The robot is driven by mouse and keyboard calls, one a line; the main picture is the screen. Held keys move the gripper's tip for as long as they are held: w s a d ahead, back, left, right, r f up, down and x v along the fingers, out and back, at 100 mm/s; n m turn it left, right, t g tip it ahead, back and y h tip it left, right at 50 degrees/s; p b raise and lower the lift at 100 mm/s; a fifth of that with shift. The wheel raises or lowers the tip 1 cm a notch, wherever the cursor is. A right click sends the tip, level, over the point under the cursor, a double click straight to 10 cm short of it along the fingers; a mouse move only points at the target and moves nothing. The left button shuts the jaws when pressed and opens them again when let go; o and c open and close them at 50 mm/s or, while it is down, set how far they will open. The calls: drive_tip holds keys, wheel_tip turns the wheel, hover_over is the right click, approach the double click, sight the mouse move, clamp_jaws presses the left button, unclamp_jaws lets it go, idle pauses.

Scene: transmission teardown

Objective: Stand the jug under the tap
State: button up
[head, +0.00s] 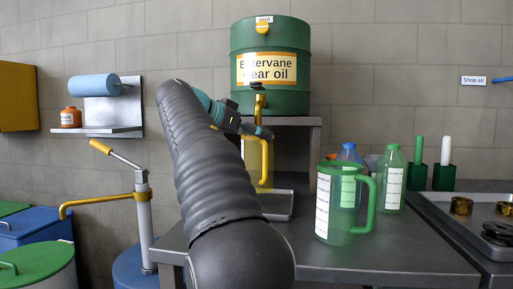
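A green drum of gear oil (271,45) stands on a raised stand, with a yellow tap (259,103) low on its front. A clear jug with a yellow handle (266,162) is below the tap, partly hidden behind my arm. I cannot tell whether its base touches the tray (279,206) beneath. My gripper (258,131) is at the top of the yellow handle, just below the tap. Its fingers are small and partly hidden, so its grip does not show. A second clear jug with a green handle (337,206) stands on the bench to the right.
Blue-capped (349,152) and green-capped (391,180) bottles stand behind the green-handled jug. A parts tray (440,210) is at the right. A pump with a yellow spout (144,215) rises at the left, below a wall shelf (98,131). The bench's front (380,262) is clear.

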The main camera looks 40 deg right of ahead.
sight(256, 147)
drive_tip(key=shift+d+f+b, duration=0.2)
drive_tip(key=shift+f+b, duration=0.3)
drive_tip(key=shift+f, duration=1.25)
drive_tip(key=shift+f, duration=0.15)
drive_tip(key=o, duration=1.4)
drive_tip(key=shift+r, duration=0.2)
drive_tip(key=p+v, duration=0.1)
drive_tip(key=v, duration=1.1)
drive_tip(key=shift+a, duration=0.1)
drive_tip(key=shift+f, duration=0.1)
